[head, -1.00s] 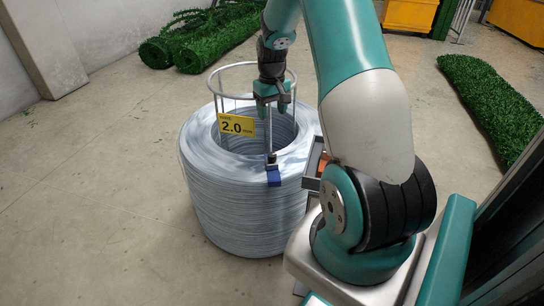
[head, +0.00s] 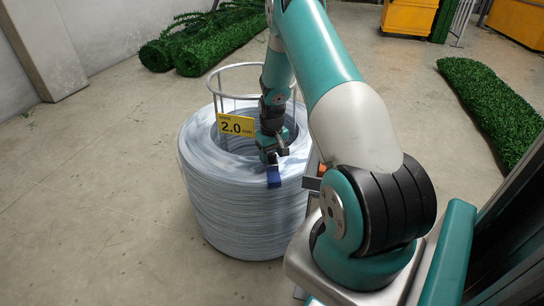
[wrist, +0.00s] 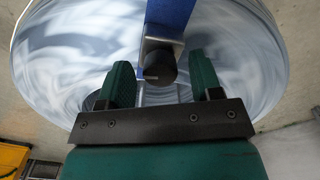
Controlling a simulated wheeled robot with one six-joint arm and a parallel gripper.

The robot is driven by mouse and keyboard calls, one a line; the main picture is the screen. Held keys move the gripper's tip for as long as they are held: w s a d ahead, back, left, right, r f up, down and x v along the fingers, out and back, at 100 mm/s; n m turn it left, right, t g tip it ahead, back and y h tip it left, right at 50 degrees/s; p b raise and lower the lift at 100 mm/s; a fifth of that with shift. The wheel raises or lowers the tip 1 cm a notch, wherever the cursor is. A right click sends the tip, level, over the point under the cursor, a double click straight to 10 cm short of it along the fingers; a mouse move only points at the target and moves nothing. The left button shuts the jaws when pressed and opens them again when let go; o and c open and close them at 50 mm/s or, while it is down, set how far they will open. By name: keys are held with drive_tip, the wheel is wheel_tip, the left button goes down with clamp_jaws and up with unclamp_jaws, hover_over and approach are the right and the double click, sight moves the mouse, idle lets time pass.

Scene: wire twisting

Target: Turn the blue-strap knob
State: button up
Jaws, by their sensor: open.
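The blue strap (head: 273,177) hangs over the front rim of the large wire coil (head: 240,213). In the wrist view the blue strap (wrist: 170,18) runs to the top edge, and a dark round knob (wrist: 160,67) sits at its lower end. My gripper (wrist: 160,82) is open, with one green finger on each side of the knob and a visible gap to each. In the head view my gripper (head: 271,155) is low over the coil's front, just above the strap, and hides the knob.
A yellow "2.0" label (head: 236,125) is on the coil's wire frame (head: 225,72), close left of my gripper. Green rolls of turf (head: 200,45) lie behind, and another green strip (head: 490,95) lies at right.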

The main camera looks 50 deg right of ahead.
drive_tip(key=shift+f, duration=0.25)
drive_tip(key=c, duration=0.9)
drive_tip(key=shift+m+p, duration=0.4)
drive_tip(key=shift+m, duration=0.8)
drive_tip(key=shift+c, duration=0.2)
drive_tip(key=o, duration=0.9)
drive_tip(key=shift+o, duration=0.2)
